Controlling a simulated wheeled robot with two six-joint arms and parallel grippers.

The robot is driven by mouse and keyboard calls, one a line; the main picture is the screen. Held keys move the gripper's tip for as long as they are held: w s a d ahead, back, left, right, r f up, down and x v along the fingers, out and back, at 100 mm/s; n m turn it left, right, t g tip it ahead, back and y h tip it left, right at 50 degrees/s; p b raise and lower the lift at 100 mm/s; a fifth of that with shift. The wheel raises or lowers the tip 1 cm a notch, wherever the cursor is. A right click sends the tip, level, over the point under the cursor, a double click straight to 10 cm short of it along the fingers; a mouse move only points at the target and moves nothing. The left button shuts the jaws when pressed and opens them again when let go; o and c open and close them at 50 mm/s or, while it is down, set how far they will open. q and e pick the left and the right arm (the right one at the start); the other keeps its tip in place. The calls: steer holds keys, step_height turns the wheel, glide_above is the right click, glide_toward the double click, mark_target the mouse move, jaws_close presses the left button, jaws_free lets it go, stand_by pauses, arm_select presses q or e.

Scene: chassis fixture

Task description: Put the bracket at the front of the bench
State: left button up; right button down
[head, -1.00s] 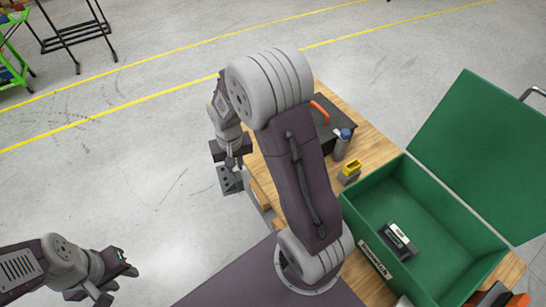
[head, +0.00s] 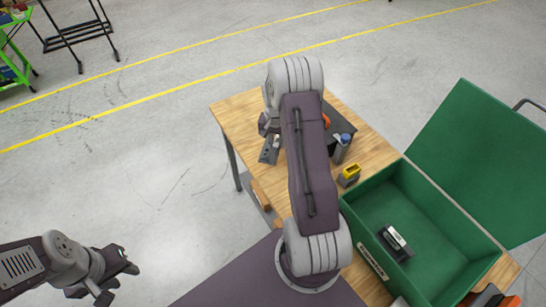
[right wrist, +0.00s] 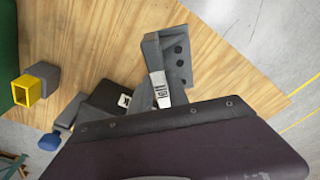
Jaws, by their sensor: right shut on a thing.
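The grey bracket (head: 269,152) with dark round holes is at the left part of the wooden bench (head: 237,112) in the head view. It also shows in the right wrist view (right wrist: 177,57), with bench wood behind it. My right gripper (head: 267,133) is shut on the bracket, partly hidden by my own arm in the head view. I cannot tell whether the bracket touches the bench top. My left gripper (head: 122,279) is open and empty, off the bench at the lower left.
A green bin (head: 365,204) with its lid open stands on the bench at the right, a dark labelled item (head: 397,243) inside. Bare wood lies around the bracket.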

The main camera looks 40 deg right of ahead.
step_height(320, 180, down, 3)
steer(key=shift+w+r, duration=0.15)
steer(key=shift+r, duration=0.05)
step_height(320, 180, down, 4)
steer(key=shift+r+p, duration=0.25)
steer(key=shift+p, duration=0.35)
steer(key=shift+f, duration=0.3)
steer(key=shift+f, duration=0.1)
steer(key=shift+f+b, duration=0.1)
steer(key=shift+b, duration=0.2)
steer(key=c, duration=1.3)
jaws_free()
